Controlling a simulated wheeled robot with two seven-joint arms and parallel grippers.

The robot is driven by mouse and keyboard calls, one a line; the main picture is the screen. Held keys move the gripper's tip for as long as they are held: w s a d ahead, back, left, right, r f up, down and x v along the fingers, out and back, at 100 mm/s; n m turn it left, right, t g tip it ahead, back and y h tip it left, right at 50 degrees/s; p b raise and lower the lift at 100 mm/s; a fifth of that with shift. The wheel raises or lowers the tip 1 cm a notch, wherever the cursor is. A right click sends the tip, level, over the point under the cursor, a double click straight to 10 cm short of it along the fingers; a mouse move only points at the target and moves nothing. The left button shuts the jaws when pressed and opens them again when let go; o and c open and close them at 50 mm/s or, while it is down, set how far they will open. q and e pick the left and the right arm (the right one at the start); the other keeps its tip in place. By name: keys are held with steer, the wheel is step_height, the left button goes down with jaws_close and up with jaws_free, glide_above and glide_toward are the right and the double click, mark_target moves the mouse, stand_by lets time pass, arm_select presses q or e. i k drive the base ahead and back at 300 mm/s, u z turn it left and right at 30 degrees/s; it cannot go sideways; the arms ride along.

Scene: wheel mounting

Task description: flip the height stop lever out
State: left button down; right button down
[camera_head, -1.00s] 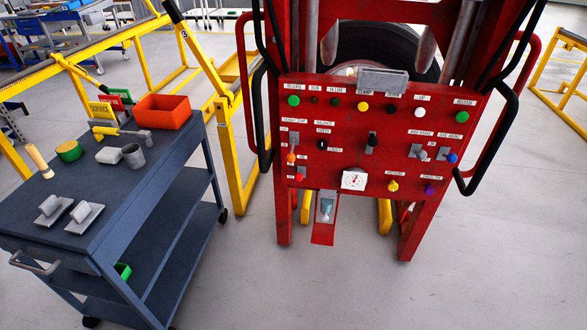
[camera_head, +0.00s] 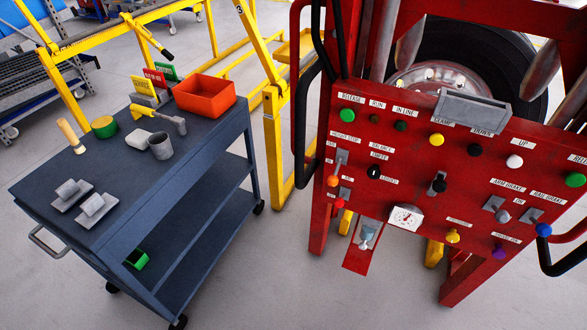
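The red control panel (camera_head: 405,170) fills the right of the head view. Near its left edge, under a small label that seems to read height stop, a lever (camera_head: 341,160) sits on a grey plate. Its orange knob (camera_head: 333,181) points downward. Whether the height stop lever is folded in or out is hard to tell at this size. Neither of my grippers is in view, and nothing touches the panel.
A black handle (camera_head: 305,130) curves out at the panel's left side. A tyre (camera_head: 480,75) is behind the panel. Grey floor (camera_head: 265,285) between cart and panel is clear.

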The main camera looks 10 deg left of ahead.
mark_target(333, 181)
steer(key=u, duration=0.15)
steer(key=k, duration=0.4)
steer(key=z, duration=0.6)
steer(key=i, duration=0.8)
steer(key=u, duration=1.2)
